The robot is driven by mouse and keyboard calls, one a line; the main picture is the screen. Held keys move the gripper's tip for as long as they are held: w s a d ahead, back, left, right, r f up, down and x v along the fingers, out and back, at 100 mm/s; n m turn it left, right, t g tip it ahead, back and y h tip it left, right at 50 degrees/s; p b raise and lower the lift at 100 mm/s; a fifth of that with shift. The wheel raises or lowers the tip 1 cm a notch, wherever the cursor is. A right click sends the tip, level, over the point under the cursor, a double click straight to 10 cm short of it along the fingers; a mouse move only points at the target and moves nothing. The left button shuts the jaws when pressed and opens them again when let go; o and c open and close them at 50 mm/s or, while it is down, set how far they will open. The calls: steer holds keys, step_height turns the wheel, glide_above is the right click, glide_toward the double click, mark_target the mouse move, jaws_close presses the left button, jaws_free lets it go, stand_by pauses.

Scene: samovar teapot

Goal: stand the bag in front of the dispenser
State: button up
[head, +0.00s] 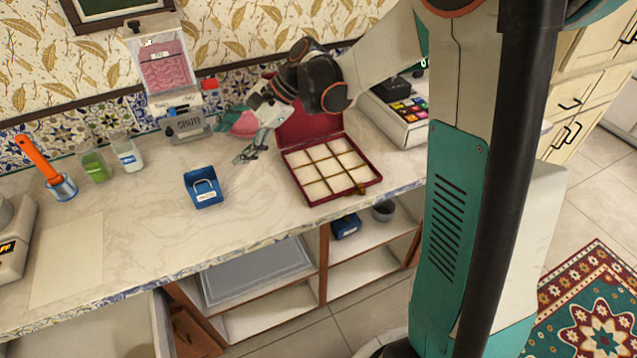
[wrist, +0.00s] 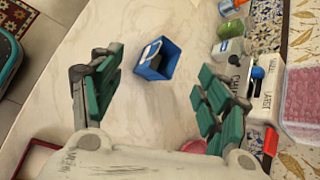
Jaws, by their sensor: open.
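The small blue bag (head: 203,190), with a pale handle and a white label, appears to stand upright on the counter. It also shows in the wrist view (wrist: 154,68), beyond and between my fingertips, touched by neither. The dispenser (head: 165,75) stands against the back wall, with a clear hopper of pink contents over a grey base. In the wrist view the dispenser (wrist: 298,98) is at the right edge. The bag is forward and slightly right of it in the head view, with bare counter between. My gripper (head: 240,135) is open and empty, above the counter right of the dispenser.
A red compartment box (head: 330,168) lies open to the right of the bag. A pink bowl (head: 243,125) is partly hidden behind my gripper. A green jar (head: 95,164), a white jar (head: 128,155) and a blue cup with an orange handle (head: 62,188) stand left.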

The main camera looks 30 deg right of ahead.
steer(key=s+d+r+n+t+h, duration=0.1)
steer(key=s+d+n+h, duration=0.2)
steer(key=s, duration=0.5)
steer(key=s+d+r+n+t+h, duration=0.1)
steer(key=s+d+n+t+h, duration=0.1)
steer(key=s+n, duration=0.4)
steer(key=s+d+r+n+t+h, duration=0.1)
steer(key=s+d+n+h, duration=0.3)
steer(key=s, duration=0.6)
steer(key=shift+r+n+t, duration=0.4)
